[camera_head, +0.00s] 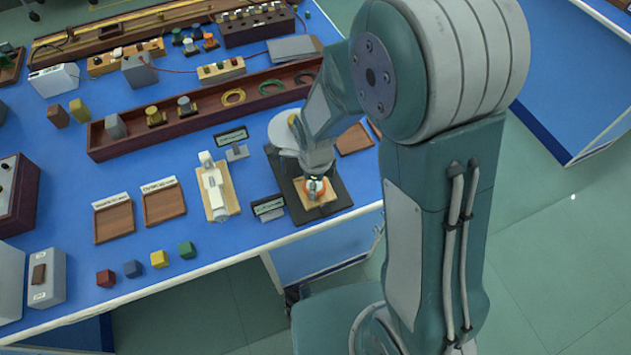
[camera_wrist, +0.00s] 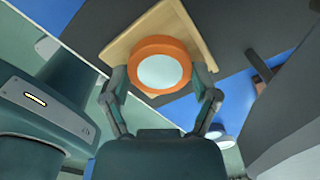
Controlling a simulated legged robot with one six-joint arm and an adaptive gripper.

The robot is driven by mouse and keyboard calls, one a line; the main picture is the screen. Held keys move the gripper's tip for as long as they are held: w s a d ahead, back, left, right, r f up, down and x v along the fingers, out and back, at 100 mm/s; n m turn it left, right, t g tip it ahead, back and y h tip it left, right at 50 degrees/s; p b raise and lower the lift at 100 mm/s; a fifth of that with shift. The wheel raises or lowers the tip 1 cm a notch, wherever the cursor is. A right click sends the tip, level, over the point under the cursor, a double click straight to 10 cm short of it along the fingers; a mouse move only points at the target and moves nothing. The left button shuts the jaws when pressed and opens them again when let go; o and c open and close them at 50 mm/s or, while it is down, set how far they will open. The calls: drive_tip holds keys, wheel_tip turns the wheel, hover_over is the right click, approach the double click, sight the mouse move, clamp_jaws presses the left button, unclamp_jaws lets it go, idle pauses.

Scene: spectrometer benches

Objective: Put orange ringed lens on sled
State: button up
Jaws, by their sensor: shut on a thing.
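The orange ringed lens (camera_wrist: 160,70) has an orange ring around a pale glass disc. It sits between the two fingers of my gripper (camera_wrist: 162,78), which is shut on it. In the head view the orange ring (camera_head: 317,192) shows just under my gripper (camera_head: 315,182). A light wooden plate (camera_head: 330,203), which looks like the sled, is directly below the lens; it also shows in the wrist view (camera_wrist: 125,48). The plate lies on a dark base board (camera_head: 338,191). I cannot tell whether the lens touches the plate.
A white instrument on a wooden base (camera_head: 217,190) stands to the left. A long wooden tray (camera_head: 180,137) lies behind. The bench's front edge is near.

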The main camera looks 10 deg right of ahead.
drive_tip(key=shift+f, duration=0.1)
drive_tip(key=o, duration=1)
wheel_tip(320, 180, up, 12)
drive_tip(key=shift+r, duration=0.1)
drive_tip(key=shift+s, duration=0.1)
idle(0.3)
